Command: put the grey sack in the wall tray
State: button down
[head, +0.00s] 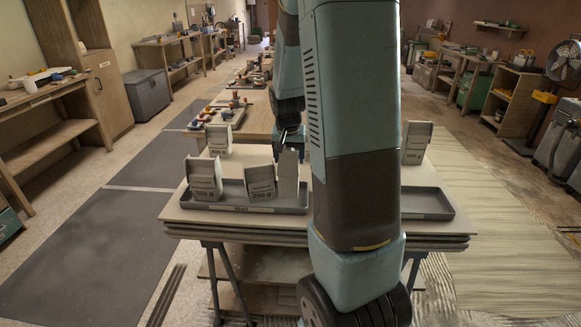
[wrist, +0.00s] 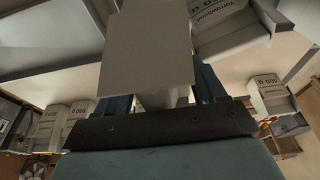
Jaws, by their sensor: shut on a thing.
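A plain grey sack (head: 288,178) is upright at the right end of the left tray (head: 212,206), whose front label appears to read "Wall". My gripper (head: 290,148) is over the sack's top, shut on it. In the wrist view the sack's pale face (wrist: 147,55) fills the space between the fingers of my gripper (wrist: 160,90). The sack's lower end is at tray level; I cannot tell whether it touches the tray floor. In the tray to its left stand a 250 g sack (head: 261,181) and a 500 g sack (head: 204,178).
A second tray (head: 428,204) lies to the right, partly hidden by my arm. Sacks stand behind the trays at left (head: 219,139) and right (head: 416,143). The stacked boards (head: 180,213) have a bare left edge. Benches line both walls.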

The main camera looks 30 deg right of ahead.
jog(key=shift+w+d+f, duration=0.2)
jog(key=shift+w+f, duration=0.35)
jog(key=shift+f, duration=0.1)
jog(key=shift+w+d+f, duration=0.2)
jog(key=shift+w+f, duration=0.3)
jog(key=shift+f, duration=1.6)
jog(key=shift+c, duration=1.8)
grip_release()
jog(key=shift+f, duration=0.1)
